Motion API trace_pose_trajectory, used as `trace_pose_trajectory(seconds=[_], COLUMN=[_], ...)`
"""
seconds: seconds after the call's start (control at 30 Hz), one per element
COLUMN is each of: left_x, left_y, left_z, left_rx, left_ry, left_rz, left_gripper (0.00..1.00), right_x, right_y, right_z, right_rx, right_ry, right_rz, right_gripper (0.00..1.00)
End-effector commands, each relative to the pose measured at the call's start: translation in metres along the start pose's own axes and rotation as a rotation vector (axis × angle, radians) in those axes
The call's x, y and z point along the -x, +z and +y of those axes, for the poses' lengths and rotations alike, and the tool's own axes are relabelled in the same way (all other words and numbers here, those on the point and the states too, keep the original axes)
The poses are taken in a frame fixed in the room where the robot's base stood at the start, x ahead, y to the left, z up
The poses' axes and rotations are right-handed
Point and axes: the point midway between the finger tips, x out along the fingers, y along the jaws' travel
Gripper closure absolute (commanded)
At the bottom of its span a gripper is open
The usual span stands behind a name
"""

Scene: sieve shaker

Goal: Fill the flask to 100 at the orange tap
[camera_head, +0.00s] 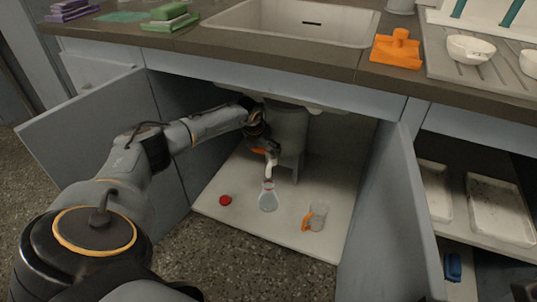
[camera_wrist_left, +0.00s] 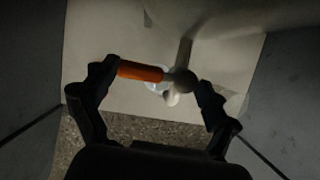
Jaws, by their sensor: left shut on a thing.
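The glass flask (camera_head: 268,201) stands upright on the pale cabinet floor under the sink, with a red band at its neck. It sits below the pale spout (camera_head: 271,168) of the orange tap (camera_head: 258,151). My left gripper (camera_head: 262,143) is at the tap. In the left wrist view, the tap's orange handle (camera_wrist_left: 140,70) and its rounded grey end lie between the fingers of my left gripper (camera_wrist_left: 160,84), which is shut on it. The flask is partly hidden behind the tap there, and its liquid level is too small to read. My right gripper is not in view.
A red cap (camera_head: 225,200) lies left of the flask. A clear beaker with an orange handle (camera_head: 317,215) stands to its right. Open cabinet doors (camera_head: 88,137) flank the space. The sink (camera_head: 292,20) is above, and trays (camera_head: 500,208) are on the right shelf.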

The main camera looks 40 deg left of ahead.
Motion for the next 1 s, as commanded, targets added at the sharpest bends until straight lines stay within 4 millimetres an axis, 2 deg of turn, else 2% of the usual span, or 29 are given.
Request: trace_pose_trajectory(seconds=[0.3, 0.33, 0.4, 0.77, 0.93, 1.0], left_x=[0.001, 0.001, 0.001, 0.001, 0.015, 0.015], left_y=[0.002, 0.002, 0.002, 0.001, 0.002, -0.009], left_z=[0.003, 0.003, 0.003, 0.001, 0.003, 0.003], left_rx=[-0.001, -0.001, 0.0, 0.0, -0.001, -0.004], left_ry=[0.006, 0.006, 0.006, 0.002, 0.005, 0.005], left_rz=[-0.008, -0.008, -0.007, -0.002, -0.005, -0.001], left_gripper=[0.45, 0.11, 0.0, 0.0, 0.0, 0.0], right_x=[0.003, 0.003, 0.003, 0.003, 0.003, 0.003], right_y=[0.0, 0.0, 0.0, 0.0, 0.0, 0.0], right_z=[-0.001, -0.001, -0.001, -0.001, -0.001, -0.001], right_rx=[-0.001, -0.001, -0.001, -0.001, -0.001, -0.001], right_ry=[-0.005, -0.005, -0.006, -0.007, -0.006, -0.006], right_rz=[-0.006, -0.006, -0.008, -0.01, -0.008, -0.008], right_gripper=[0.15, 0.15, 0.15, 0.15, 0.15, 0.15])
